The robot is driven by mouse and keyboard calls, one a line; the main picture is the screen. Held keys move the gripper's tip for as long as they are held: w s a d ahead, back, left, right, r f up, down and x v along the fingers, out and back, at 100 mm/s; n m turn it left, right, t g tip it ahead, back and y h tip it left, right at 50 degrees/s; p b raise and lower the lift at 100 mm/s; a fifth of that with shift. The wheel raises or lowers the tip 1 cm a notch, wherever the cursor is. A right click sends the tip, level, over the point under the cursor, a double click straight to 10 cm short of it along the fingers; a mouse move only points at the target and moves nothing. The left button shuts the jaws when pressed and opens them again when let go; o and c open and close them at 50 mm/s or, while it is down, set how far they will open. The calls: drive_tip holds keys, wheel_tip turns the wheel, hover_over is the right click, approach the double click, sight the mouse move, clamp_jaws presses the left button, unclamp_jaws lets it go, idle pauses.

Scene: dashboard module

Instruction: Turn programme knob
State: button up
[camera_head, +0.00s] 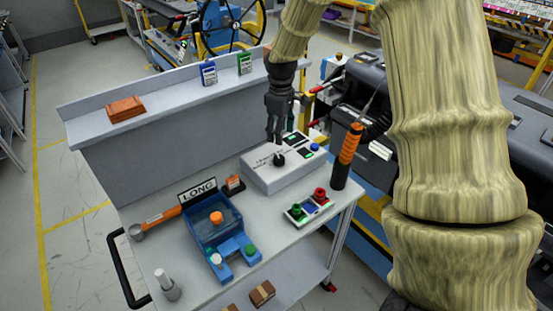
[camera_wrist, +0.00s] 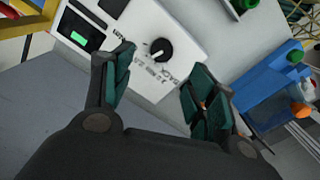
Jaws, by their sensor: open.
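The programme knob (camera_head: 279,159) is a small black round knob on the sloped top of a white control box (camera_head: 284,180). In the wrist view the knob (camera_wrist: 161,49) has a pale pointer line, with printed lettering around it on the panel. My gripper (camera_head: 275,138) points down just above the knob in the head view. In the wrist view my gripper (camera_wrist: 158,97) is open, with its green-padded fingers apart. The knob shows between and beyond the fingertips, and nothing is held. I cannot tell whether a fingertip touches the panel.
An orange-and-black handled tool (camera_head: 349,150) stands right of the box. A small button box (camera_head: 308,208) and a blue bin (camera_head: 212,222) lie in front. A raised grey shelf (camera_head: 180,92) runs behind. Green displays (camera_wrist: 80,36) sit beside the knob.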

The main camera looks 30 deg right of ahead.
sight(279, 158)
drive_tip(key=shift+a+f+p, duration=0.15)
drive_tip(key=shift+f+p, duration=0.75)
drive_tip(key=shift+f, duration=1.75)
drive_tip(key=shift+a+f+p, duration=0.1)
drive_tip(key=shift+f+p, duration=0.8)
drive_tip(key=shift+f, duration=1.7)
drive_tip(key=c, duration=1.1)
